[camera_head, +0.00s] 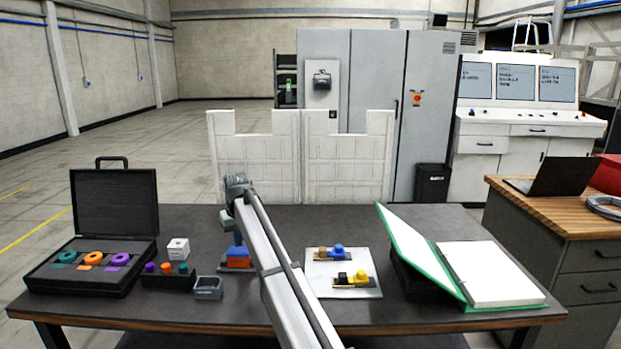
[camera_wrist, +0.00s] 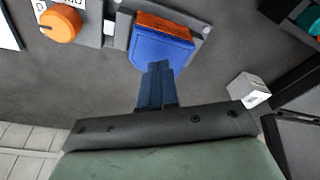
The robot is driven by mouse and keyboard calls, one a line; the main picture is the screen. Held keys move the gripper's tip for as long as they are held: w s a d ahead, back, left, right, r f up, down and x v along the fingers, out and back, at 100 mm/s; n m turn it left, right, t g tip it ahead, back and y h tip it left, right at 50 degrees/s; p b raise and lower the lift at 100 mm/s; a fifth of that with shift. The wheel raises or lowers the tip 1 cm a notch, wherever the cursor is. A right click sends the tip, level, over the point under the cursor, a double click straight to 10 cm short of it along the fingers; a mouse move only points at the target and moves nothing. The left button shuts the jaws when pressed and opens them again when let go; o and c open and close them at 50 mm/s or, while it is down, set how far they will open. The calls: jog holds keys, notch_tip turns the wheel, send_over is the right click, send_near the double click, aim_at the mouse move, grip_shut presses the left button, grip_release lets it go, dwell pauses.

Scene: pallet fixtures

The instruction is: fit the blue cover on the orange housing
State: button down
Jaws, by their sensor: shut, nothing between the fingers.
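The blue cover (camera_head: 237,252) sits on top of the orange housing (camera_head: 237,263) on the table, just left of my arm. In the wrist view the blue cover (camera_wrist: 162,50) hides most of the orange housing (camera_wrist: 165,22), whose orange shows along the far edge. A grey base lies around it. My gripper (camera_wrist: 160,68) is shut, its dark blue fingers empty, with the tips over the near edge of the cover. I cannot tell whether they touch it, or whether the cover is fully seated.
An open black case (camera_head: 100,283) with coloured rings stands at left. A white cube (camera_head: 178,249), a black tray (camera_head: 167,282) of small pegs and a grey box (camera_head: 208,288) are nearby. A white board (camera_head: 318,290) with yellow parts and a green binder (camera_head: 462,298) lie right.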

aim_at(239, 250)
notch_tip(239, 250, up, 6)
dwell(0.8)
